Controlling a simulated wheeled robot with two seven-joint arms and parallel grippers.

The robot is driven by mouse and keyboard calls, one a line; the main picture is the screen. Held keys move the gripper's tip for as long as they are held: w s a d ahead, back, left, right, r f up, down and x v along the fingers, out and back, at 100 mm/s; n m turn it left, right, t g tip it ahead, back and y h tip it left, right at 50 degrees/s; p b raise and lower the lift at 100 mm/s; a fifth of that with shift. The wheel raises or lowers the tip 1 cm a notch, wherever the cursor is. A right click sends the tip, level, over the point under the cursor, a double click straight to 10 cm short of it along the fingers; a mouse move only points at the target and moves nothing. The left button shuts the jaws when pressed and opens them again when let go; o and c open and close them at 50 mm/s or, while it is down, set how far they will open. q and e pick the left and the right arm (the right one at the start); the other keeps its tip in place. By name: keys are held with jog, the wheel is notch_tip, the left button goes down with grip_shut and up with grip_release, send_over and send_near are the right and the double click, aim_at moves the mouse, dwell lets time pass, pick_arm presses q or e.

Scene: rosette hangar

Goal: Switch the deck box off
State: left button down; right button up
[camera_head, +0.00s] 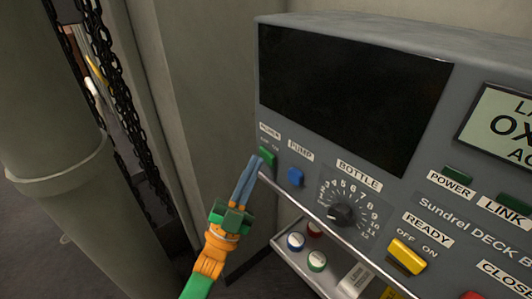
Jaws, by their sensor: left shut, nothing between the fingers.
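The grey deck box (300,110) fills the right of the head view, with a large dark screen on its front. A green switch (268,157) sits at its left edge under a small POWER label. My left gripper (257,165) is shut, its blue fingertips at the switch's lower left; I cannot tell whether they touch it. A yellow OFF/ON rocker (406,257) sits at the lower right under a READY label. My right gripper is not in view.
A blue PUMP button (295,177) and the BOTTLE dial (341,214) lie right of the green switch. A thick pipe (45,150) and chains stand at the left.

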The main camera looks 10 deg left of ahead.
pick_arm(q)
jog(key=shift+a, duration=0.1)
jog(key=shift+s+a+p, duration=0.35)
jog(key=shift+s+a, duration=0.05)
jog(key=shift+s, duration=0.35)
jog(key=shift+s+a+p, duration=0.4)
jog(key=shift+s+a, duration=0.05)
jog(key=shift+s, duration=0.25)
jog(key=shift+s+a+p, duration=0.35)
jog(key=shift+s+a, duration=0.05)
jog(key=shift+s, duration=0.35)
